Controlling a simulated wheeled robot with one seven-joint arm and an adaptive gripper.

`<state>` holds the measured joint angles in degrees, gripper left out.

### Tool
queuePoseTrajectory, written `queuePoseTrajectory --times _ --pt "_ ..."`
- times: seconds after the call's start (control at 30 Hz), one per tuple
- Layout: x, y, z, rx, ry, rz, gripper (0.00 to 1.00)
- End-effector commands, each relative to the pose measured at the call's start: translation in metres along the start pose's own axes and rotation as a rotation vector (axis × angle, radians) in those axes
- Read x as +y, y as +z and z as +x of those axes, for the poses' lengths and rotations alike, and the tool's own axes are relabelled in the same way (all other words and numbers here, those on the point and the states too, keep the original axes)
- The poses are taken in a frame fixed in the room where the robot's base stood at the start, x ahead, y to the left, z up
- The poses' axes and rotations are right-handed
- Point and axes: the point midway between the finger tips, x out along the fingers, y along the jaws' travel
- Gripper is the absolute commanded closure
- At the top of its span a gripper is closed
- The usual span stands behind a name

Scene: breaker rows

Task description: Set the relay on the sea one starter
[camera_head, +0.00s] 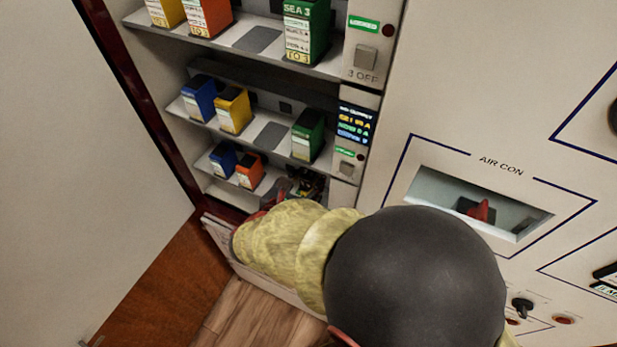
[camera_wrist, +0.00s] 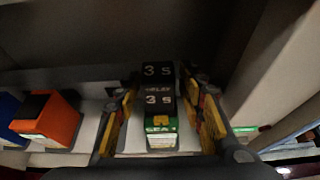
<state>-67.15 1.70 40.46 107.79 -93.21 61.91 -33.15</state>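In the wrist view a starter (camera_wrist: 160,136) with a green front marked "SEA" stands on the white shelf; its number is not readable. My gripper (camera_wrist: 163,112) is open, with one yellow-padded finger on each side of the starter. Pale shelf shows between the fingers and the green front, so no grip is visible. In the head view my gripper (camera_head: 303,184) reaches into the right end of the bottom shelf, and the arm and gripper largely hide that starter.
An orange unit (camera_head: 249,171) and a blue unit (camera_head: 223,159) stand left of my gripper. The middle shelf (camera_head: 270,135) is above, carrying blue, yellow and green units. A green "SEA 3" unit (camera_head: 306,30) is on the top shelf. The cabinet's side panel (camera_wrist: 262,75) stands close on the right.

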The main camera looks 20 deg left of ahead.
Motion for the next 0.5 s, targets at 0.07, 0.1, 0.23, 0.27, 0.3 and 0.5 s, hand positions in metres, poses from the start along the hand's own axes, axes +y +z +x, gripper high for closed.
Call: queuePoseTrajectory --times 0.07,0.1,0.23,0.27,0.3,0.5 --pt "0.000 0.000 0.000 0.000 0.000 0.000 0.55" --pt "0.000 0.000 0.000 0.000 0.000 0.000 0.55" --pt "0.000 0.000 0.000 0.000 0.000 0.000 0.55" --pt "0.000 0.000 0.000 0.000 0.000 0.000 0.55" --pt "0.000 0.000 0.000 0.000 0.000 0.000 0.55" --pt "0.001 0.004 -0.011 0.000 0.003 0.002 0.55"
